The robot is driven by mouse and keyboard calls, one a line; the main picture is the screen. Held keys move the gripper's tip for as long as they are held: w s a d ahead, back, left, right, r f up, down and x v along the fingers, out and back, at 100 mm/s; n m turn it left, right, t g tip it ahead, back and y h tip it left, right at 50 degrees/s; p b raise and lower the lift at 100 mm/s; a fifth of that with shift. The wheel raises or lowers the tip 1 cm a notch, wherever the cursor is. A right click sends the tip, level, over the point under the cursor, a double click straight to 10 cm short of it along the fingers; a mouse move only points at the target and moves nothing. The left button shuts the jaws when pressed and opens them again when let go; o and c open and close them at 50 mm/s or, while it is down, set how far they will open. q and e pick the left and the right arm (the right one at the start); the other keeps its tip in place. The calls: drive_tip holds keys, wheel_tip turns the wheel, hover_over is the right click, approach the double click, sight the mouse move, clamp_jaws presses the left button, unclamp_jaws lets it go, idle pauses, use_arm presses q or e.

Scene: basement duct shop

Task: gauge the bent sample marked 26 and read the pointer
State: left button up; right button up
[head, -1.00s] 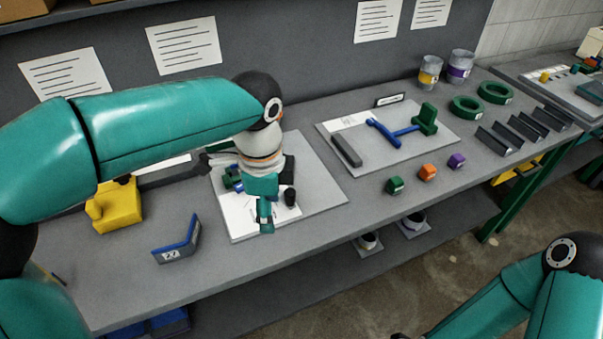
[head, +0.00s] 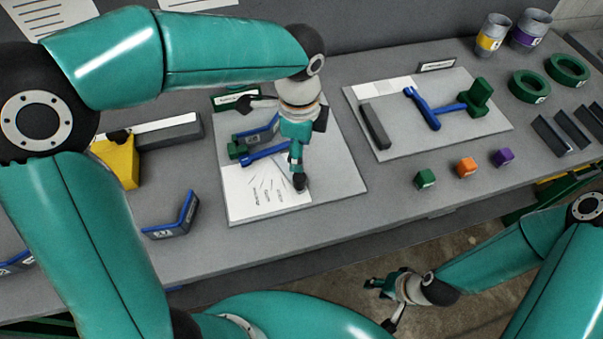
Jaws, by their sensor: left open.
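On the left board (head: 345,180), a blue-and-grey bent sample (head: 262,131) sits in the gauge next to a green block (head: 238,150). Its number is too small to read surely. The blue pointer (head: 262,156) lies in front of it, above a white scale card (head: 245,200) with fanned lines; its right end is hidden by my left gripper. My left gripper (head: 298,178) is open and points down just right of the pointer; I cannot tell if it touches. Another bent sample (head: 172,222) with a number label lies left of the board. My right gripper (head: 376,287) hangs over the floor, clear of the bench.
A second board (head: 425,140) holds a grey bar (head: 374,126) and a blue T-shaped pointer (head: 422,108). Green (head: 425,179), orange (head: 466,167) and purple (head: 503,157) blocks lie in front. A yellow block (head: 118,163) stands left. The bench front between is bare.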

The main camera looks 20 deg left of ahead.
sight(300, 176)
use_arm(q)
wheel_tip(300, 176, down, 11)
drive_tip(key=shift+r, duration=0.15)
drive_tip(key=shift+w, duration=0.1)
